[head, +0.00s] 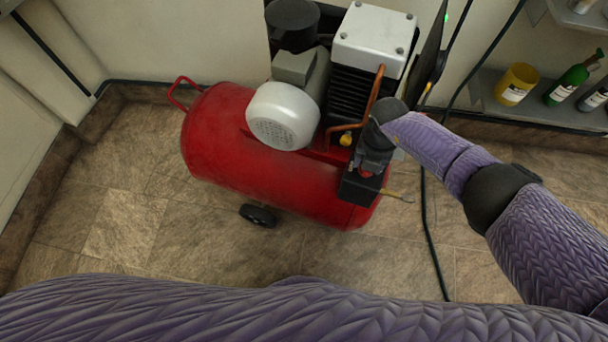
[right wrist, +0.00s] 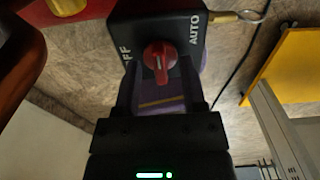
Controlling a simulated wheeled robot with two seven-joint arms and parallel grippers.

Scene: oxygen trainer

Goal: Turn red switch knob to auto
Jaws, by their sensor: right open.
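The red switch knob (right wrist: 159,57) sits on the face of a black switch box (right wrist: 186,18) in the right wrist view. The box carries the word AUTO on the right and a partly hidden word ending in FF on the left. The knob stands roughly upright between the two words. My right gripper (right wrist: 160,72) is open, with its fingers either side of the knob's lower area; I cannot tell whether they touch it. In the head view my right gripper (head: 373,152) is at the black switch box (head: 357,190) on the compressor's right end. My left gripper is not in view.
The red compressor tank (head: 235,145) stands on the tiled floor, with a grey motor (head: 284,115) and pump on top. A copper pipe (head: 371,95) runs close to my right gripper. A shelf (head: 490,104) with bottles is at right. A dark hose (head: 428,225) crosses the floor.

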